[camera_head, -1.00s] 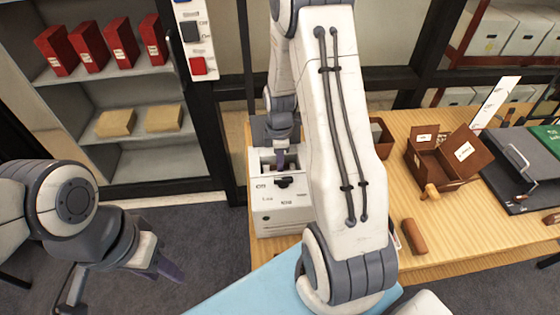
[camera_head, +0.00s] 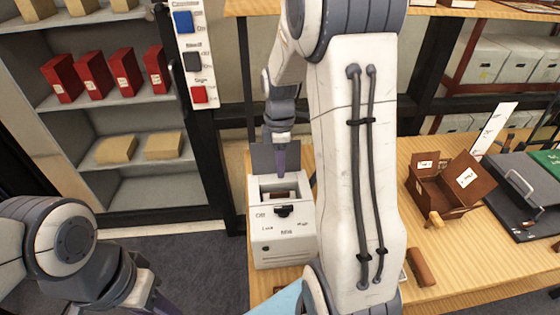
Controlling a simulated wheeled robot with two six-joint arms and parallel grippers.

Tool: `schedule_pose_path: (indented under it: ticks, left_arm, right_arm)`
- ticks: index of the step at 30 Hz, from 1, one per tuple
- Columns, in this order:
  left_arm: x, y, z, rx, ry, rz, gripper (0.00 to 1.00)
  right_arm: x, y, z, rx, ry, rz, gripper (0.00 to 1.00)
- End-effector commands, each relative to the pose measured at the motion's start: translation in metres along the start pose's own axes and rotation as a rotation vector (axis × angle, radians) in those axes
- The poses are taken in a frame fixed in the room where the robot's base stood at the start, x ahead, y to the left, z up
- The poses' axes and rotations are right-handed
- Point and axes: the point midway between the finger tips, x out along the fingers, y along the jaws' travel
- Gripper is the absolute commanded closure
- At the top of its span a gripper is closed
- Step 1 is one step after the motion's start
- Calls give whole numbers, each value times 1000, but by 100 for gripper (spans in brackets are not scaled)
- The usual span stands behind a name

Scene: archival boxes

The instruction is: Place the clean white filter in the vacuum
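The vacuum, a white box-shaped unit (camera_head: 282,238), stands on the wooden table's left end. Its top compartment is open, with a grey lid (camera_head: 262,158) raised behind it. Something dark brown (camera_head: 284,194) shows inside the opening. My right gripper (camera_head: 280,172) points down at the opening's back edge; its fingers look like one narrow purple shape, so I cannot tell if they are open or shut. I see no white filter clearly. My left gripper (camera_head: 165,303) is low at the left over the floor, partly cut off by the bottom edge.
A brown box with open flaps (camera_head: 440,192) and a brown roll (camera_head: 421,267) are on the table to the right. A black board with a handle (camera_head: 520,200) lies beyond. A shelf with red boxes (camera_head: 94,76) stands at the left. My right arm hides the table's middle.

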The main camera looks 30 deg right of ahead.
Motion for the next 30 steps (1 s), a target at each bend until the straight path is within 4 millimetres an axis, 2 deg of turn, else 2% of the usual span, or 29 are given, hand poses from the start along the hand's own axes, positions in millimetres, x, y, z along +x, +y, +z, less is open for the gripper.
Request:
schedule_pose_path:
  ticks: [4,10,11,14,17,18,20,21,24,27,30]
  left_arm:
    - [3,0,0,0,0,0,58]
    - [2,0,0,0,0,0,58]
    - [2,0,0,0,0,0,58]
    - [2,0,0,0,0,0,58]
    - [2,0,0,0,0,0,58]
    - [2,0,0,0,0,0,58]
    - [2,0,0,0,0,0,58]
    - [2,0,0,0,0,0,58]
    - [2,0,0,0,0,0,58]
    - [2,0,0,0,0,0,58]
    - [2,0,0,0,0,0,58]
  right_arm:
    - [-15,1,0,0,0,2,64]
    - [-20,-2,-4,3,1,1,64]
    - [-21,-4,-8,5,2,1,64]
    - [-29,-25,-39,34,9,6,64]
    - [-40,-69,-86,97,24,8,64]
    - [-44,-92,-103,130,32,8,64]
    - [-50,-130,-125,184,43,4,64]
    - [-52,-156,-135,222,50,-2,64]
    - [-54,-214,-148,309,63,-18,64]
    - [-54,-258,-148,384,70,-35,64]
    - [-53,-285,-144,439,71,-49,64]
